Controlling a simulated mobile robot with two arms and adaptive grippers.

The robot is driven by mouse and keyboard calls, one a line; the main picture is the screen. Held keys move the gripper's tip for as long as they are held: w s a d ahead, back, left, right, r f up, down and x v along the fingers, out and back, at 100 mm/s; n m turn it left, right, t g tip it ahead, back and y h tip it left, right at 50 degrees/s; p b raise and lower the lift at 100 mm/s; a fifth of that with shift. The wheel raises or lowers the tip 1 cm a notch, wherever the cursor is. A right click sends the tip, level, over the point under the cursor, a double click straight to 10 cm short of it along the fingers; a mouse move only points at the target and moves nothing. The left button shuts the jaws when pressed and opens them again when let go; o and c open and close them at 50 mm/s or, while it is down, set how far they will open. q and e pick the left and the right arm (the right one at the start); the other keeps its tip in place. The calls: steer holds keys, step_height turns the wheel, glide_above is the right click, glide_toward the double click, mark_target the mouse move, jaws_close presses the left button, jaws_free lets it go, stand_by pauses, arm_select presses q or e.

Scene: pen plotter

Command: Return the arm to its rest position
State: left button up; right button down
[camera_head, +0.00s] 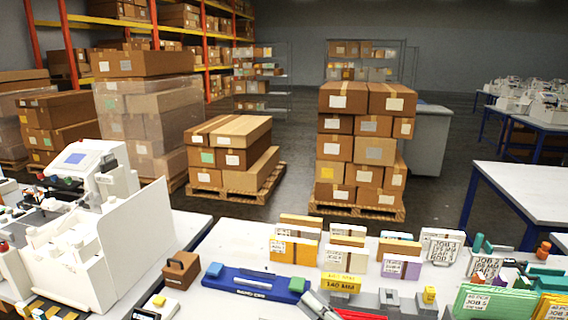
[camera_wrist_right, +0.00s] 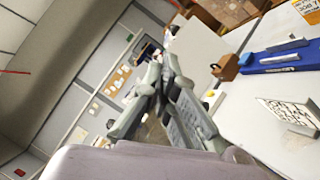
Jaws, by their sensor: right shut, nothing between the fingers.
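My right gripper (camera_head: 316,304) shows only in part at the bottom edge of the head view, in front of the blue tray (camera_head: 225,279) on the white table. In the right wrist view the gripper (camera_wrist_right: 160,62) has its grey fingers together, with nothing between them. It is apart from the blue tray (camera_wrist_right: 275,58) and the brown block (camera_wrist_right: 226,67), which lie to its right in that view. My left gripper is not in view.
A white plotter machine (camera_head: 75,250) stands at the left. The brown block (camera_head: 181,270) sits beside the blue tray. Card stacks (camera_head: 292,250), a yellow block (camera_head: 341,282) and green folders (camera_head: 485,301) crowd the table to the right. Stacked cartons (camera_head: 360,150) stand on pallets beyond.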

steer(key=d+m+t+h, duration=0.5)
steer(key=d+m+h, duration=0.2)
steer(key=m, duration=0.4)
steer(key=s+d+f+m+g+h, duration=0.65)
steer(key=d+f+m+h, duration=0.3)
steer(key=f+m, duration=0.4)
steer(key=s+a+f+m+g+y, duration=0.15)
steer(key=s+f+g, duration=0.35)
steer(key=s, duration=0.5)
steer(key=s+f+m+g+y, duration=0.1)
steer(key=s+f+m+g, duration=0.3)
steer(key=s, duration=0.6)
steer(key=s+f+g, duration=0.2)
steer(key=s+f, duration=0.1)
steer(key=f, duration=2.6)
steer(key=s+d+f+n+b, duration=0.1)
steer(key=s+d+f, duration=0.1)
steer(key=s+f, duration=1.2)
steer(key=shift+s+d+f+g, duration=0.25)
steer(key=shift+s+d+g, duration=0.15)
steer(key=shift+s, duration=0.45)
